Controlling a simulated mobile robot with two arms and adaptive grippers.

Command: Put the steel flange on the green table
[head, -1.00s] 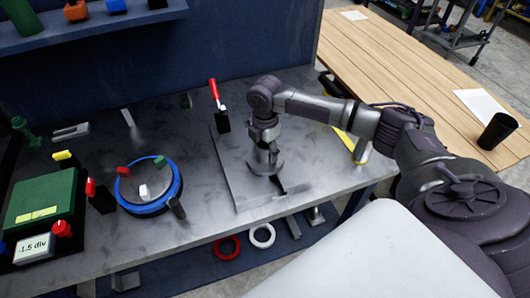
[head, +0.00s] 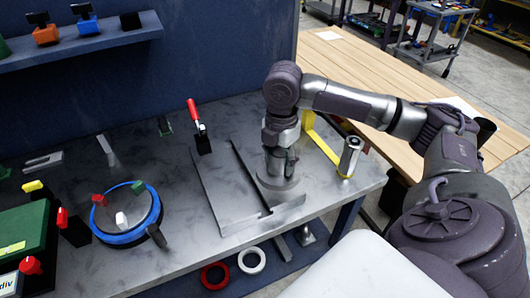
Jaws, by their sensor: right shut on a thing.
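My right gripper (head: 278,162) points straight down and is shut on the steel flange (head: 281,185), a round grey disc at its fingertips. The flange is over the right part of the grey slotted plate; I cannot tell whether it touches the plate. The gripper hides part of the flange. The green table (head: 26,226), a green-topped block, is at the far left and partly cut off by the picture's edge. My left gripper is not in view.
A round blue-rimmed dial (head: 127,235) with small coloured blocks stands beside the green table. A red-handled clamp (head: 198,127) stands behind the slotted plate (head: 225,190). A hexagonal steel post (head: 348,157) and yellow strip (head: 319,140) are on the right. Red and white rings lie below.

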